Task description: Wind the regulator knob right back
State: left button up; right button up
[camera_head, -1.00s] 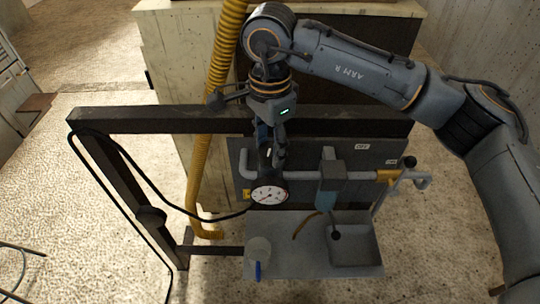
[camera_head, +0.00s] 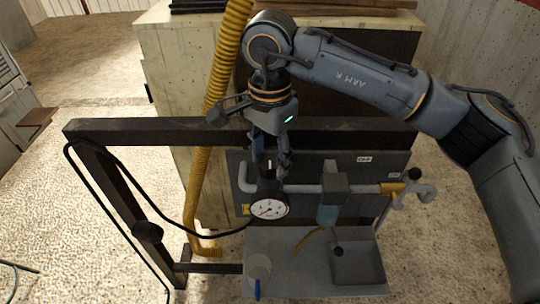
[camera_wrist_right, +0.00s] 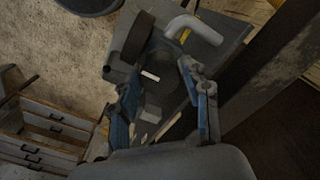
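The regulator knob (camera_head: 268,172) is dark with a white mark on its top. It sits just above and behind a round white pressure gauge (camera_head: 269,207) with a dark needle. My right gripper (camera_head: 271,162) points down at the knob from above. In the right wrist view its blue fingers (camera_wrist_right: 160,82) stand apart, with the dark knob (camera_wrist_right: 152,92) and its white mark between and beyond them. I cannot tell if a finger touches the knob. My left gripper is not in view.
A dark rail (camera_head: 170,131) crosses behind the gripper. A grey pipe (camera_head: 310,188) runs right from the regulator to a brass fitting (camera_head: 392,188). A yellow hose (camera_head: 203,170) hangs at left. A grey tray (camera_head: 305,283) with a cup (camera_head: 257,268) lies below.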

aim_at(270, 160)
jog(key=shift+o, duration=1)
jog(key=shift+r, duration=0.15)
notch_tip(270, 160, up, 12)
jog(key=shift+f, duration=0.2)
